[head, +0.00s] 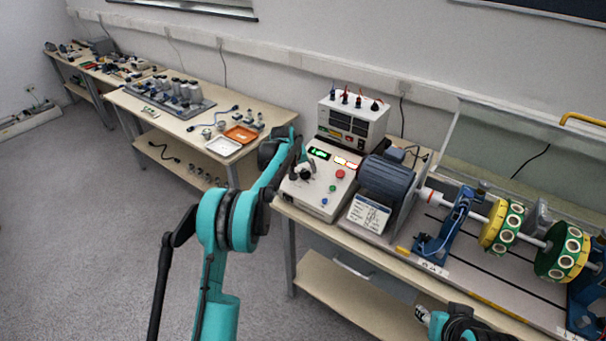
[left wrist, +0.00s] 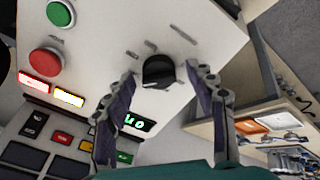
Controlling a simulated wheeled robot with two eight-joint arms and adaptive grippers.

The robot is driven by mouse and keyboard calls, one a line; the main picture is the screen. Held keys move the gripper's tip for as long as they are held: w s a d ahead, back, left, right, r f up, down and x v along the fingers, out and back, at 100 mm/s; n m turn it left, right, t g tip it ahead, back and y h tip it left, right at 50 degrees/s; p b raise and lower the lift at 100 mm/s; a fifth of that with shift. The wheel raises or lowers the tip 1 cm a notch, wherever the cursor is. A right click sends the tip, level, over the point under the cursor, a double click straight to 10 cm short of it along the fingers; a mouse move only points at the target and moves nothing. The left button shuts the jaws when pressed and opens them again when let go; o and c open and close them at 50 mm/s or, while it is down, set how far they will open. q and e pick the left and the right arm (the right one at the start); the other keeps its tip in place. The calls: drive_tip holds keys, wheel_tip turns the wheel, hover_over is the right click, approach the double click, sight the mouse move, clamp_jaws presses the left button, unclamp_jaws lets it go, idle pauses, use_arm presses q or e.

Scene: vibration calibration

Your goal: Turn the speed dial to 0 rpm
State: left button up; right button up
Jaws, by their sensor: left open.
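The control box (head: 324,201) with a sloped light panel stands on the bench. In the left wrist view its black speed dial (left wrist: 158,72) sits between the tips of my left gripper (left wrist: 160,75). The gripper is open, one finger on each side of the dial; I cannot tell whether either touches it. In the head view my left gripper (head: 303,172) is over the panel and partly hides the dial. A green lit display (left wrist: 139,122) is partly covered by a finger, so its reading is unclear.
A red button (head: 340,174) and a green button (left wrist: 60,13) are on the same panel. A meter unit (head: 352,122) stands behind, and a motor (head: 387,182) with a shaft rig stands to the right. An orange tray (head: 241,134) lies on the left bench.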

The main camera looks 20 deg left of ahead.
use_arm(q)
drive_tip(key=shift+w+f, duration=0.1)
drive_tip(key=shift+d, duration=0.1)
drive_tip(key=c, duration=1.2)
drive_tip(key=shift+o, duration=0.2)
